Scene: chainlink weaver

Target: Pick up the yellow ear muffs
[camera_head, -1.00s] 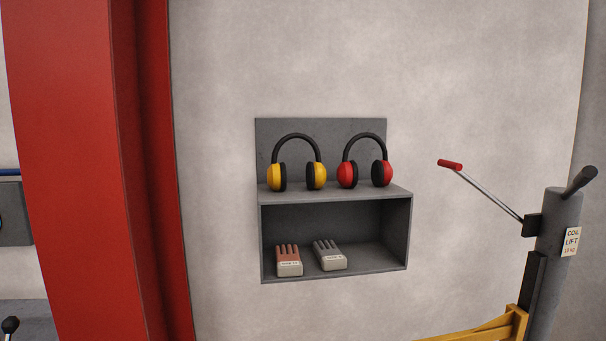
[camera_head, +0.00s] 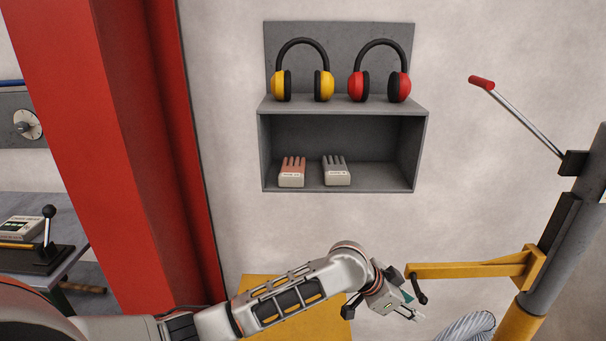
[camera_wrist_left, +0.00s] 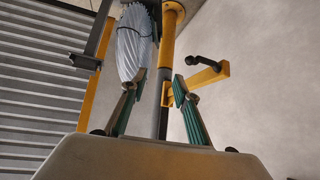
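The yellow ear muffs (camera_head: 324,84) stand upright on top of the grey wall shelf, with yellow cups and a black headband. They are the left of two pairs. My left gripper (camera_head: 411,312) is in the lower right of the head view, well below the shelf and apart from the ear muffs. In the left wrist view its two green-padded fingers (camera_wrist_left: 155,103) are spread apart with nothing between them. The ear muffs do not show in the left wrist view. My right gripper is in neither view.
Red ear muffs (camera_head: 400,87) stand just right of the yellow ones. Two pairs of gloves (camera_head: 336,176) lie inside the shelf (camera_head: 343,105). A red column (camera_head: 110,150) rises at left. A coil lift with a yellow arm (camera_head: 465,270) and red-tipped lever (camera_head: 482,83) stands at right.

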